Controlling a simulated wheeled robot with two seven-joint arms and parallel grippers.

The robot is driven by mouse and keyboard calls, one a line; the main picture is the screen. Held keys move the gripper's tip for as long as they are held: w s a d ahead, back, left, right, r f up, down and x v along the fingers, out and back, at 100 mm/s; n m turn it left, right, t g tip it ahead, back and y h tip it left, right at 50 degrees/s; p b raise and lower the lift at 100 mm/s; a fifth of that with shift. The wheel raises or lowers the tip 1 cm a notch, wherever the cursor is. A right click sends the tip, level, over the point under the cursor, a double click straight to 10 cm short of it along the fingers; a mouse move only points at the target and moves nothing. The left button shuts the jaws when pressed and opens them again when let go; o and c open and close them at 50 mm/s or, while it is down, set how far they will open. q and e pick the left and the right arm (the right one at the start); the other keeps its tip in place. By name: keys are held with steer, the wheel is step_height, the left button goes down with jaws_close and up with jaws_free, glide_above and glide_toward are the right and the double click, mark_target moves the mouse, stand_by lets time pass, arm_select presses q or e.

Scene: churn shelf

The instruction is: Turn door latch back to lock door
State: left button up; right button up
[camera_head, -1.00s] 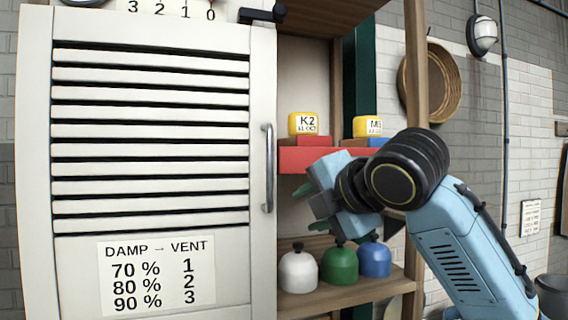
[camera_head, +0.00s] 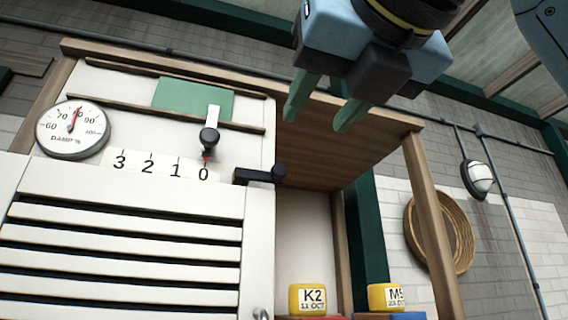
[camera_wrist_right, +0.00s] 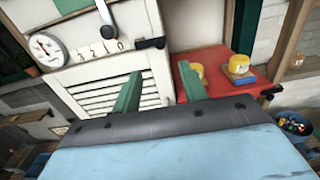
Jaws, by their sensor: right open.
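The black door latch (camera_head: 258,174) lies sideways at the door's upper right corner, its bar reaching left from a round pivot over the white louvred door (camera_head: 120,215). The latch also shows in the right wrist view (camera_wrist_right: 150,43). The door looks closed against the cabinet. My right gripper (camera_head: 321,112) is open and empty, above and to the right of the latch and apart from it. Its two green fingers (camera_wrist_right: 155,90) are spread in the right wrist view, with the door and shelf beyond. My left gripper is in neither view.
A vent slider (camera_head: 209,138) stands at 0 on the number scale. A round damp gauge (camera_head: 72,129) is at the left. A wooden post (camera_head: 432,225) stands at the right.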

mark_target(280, 168)
steer(key=p+x, duration=0.3)
steer(key=x, duration=0.9)
steer(key=shift+w+a+f+p, duration=0.1)
steer(key=shift+w+a+p, duration=0.05)
steer(key=shift+w+p, duration=0.2)
jaws_close()
